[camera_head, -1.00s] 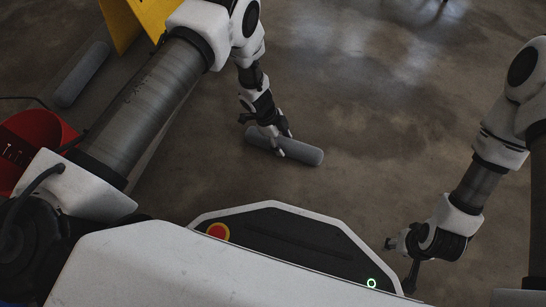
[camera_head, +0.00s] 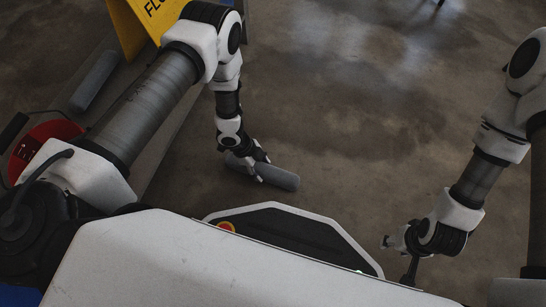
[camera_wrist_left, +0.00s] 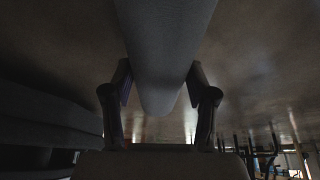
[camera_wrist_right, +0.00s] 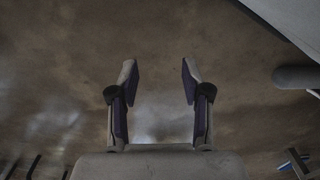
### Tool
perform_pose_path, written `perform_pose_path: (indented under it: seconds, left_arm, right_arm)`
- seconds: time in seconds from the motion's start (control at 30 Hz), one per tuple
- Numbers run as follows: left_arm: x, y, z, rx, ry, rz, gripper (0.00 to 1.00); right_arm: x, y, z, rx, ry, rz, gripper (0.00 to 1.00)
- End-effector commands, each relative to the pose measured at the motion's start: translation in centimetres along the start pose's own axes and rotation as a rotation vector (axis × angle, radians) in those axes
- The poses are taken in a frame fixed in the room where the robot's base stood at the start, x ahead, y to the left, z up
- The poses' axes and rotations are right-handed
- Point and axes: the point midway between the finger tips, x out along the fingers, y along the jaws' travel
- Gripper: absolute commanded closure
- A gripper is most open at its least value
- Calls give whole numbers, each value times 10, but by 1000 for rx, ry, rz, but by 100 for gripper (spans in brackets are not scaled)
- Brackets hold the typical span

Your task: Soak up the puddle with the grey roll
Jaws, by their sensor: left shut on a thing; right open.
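A grey roll (camera_head: 277,177) is held low, close to the floor, by my left gripper (camera_head: 246,165). In the left wrist view the roll (camera_wrist_left: 165,50) runs between the two fingers of my left gripper (camera_wrist_left: 160,90), which are shut on it. My right gripper (camera_head: 400,247) is open and empty at the lower right; its spread fingers show in the right wrist view (camera_wrist_right: 158,80). Darker, shiny patches (camera_head: 370,110) lie on the floor ahead, right of the held roll; I cannot tell the puddle's exact edge.
A second grey roll (camera_head: 95,80) lies on the floor at the left, near a yellow floor sign (camera_head: 140,25). A red container (camera_head: 45,140) stands at the far left, partly behind my left arm. The floor (camera_head: 340,190) between my arms looks clear.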

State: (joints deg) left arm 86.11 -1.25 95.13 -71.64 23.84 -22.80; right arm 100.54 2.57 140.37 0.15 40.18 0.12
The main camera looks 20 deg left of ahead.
Motion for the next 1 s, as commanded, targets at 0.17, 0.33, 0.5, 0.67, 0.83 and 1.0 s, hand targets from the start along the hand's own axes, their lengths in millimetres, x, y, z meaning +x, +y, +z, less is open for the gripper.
perform_pose_path:
  seconds: [0.17, 0.33, 0.5, 0.67, 0.83, 1.0]
  left_arm:
    - [1, -1, 0, 0, 0, -1, 80]
    - [7, -13, -1, 3, 1, -3, 80]
    - [10, -32, -7, 4, -1, -4, 80]
    - [12, -51, -13, 4, 2, -4, 80]
    - [13, -70, -19, 3, 1, -4, 80]
    - [15, -89, -25, 4, 0, -4, 80]
  right_arm:
    - [2, 0, 0, 0, -1, 0, 52]
    - [18, 0, -1, 1, 2, 1, 52]
    - [39, 1, -2, 3, 7, 1, 52]
    - [54, 1, -8, -5, 22, 3, 52]
    - [68, 1, -13, -11, 35, 5, 52]
    - [81, 1, -17, -16, 47, 6, 52]
